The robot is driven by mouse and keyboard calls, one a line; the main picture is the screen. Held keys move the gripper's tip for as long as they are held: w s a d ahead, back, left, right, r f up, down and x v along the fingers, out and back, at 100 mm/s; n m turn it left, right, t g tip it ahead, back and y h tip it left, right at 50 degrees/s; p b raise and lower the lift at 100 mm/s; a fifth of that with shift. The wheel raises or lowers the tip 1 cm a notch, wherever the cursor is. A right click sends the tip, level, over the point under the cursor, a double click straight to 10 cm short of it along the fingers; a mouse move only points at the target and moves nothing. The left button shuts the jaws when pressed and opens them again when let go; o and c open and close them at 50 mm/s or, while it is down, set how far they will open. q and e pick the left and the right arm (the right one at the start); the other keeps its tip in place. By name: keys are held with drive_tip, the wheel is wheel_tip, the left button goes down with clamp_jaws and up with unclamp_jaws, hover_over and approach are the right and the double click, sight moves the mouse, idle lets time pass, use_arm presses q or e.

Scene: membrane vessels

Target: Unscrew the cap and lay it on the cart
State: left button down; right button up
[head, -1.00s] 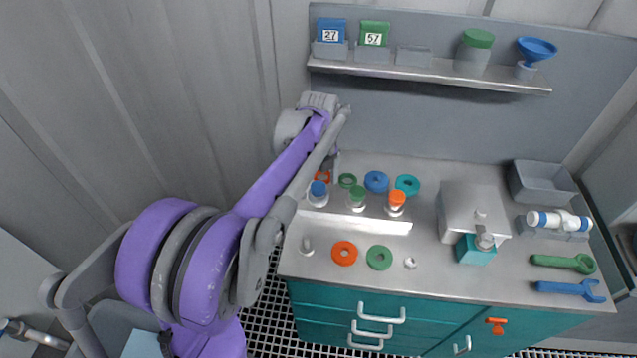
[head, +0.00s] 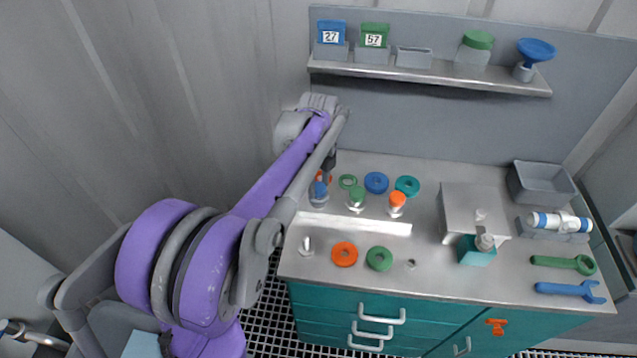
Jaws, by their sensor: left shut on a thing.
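A small white vessel with a blue cap (head: 319,188) stands at the left of a row on the cart (head: 440,275), which has a grey top and teal drawers. My left gripper (head: 323,178) is at this blue cap from above and shut on it; the fingers are small and partly hidden by my purple and grey arm. Beside it stand a vessel with a green cap (head: 357,194) and one with an orange cap (head: 397,199), both upright. My right gripper is not in view.
Rings lie loose on the cart, among them an orange ring (head: 344,254) and a green ring (head: 379,258). A shelf (head: 430,72) runs above.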

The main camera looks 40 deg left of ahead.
sight(319, 187)
use_arm(q)
drive_tip(key=n, duration=1.3)
drive_tip(key=shift+r+p, duration=1.85)
drive_tip(key=shift+r, duration=1.7)
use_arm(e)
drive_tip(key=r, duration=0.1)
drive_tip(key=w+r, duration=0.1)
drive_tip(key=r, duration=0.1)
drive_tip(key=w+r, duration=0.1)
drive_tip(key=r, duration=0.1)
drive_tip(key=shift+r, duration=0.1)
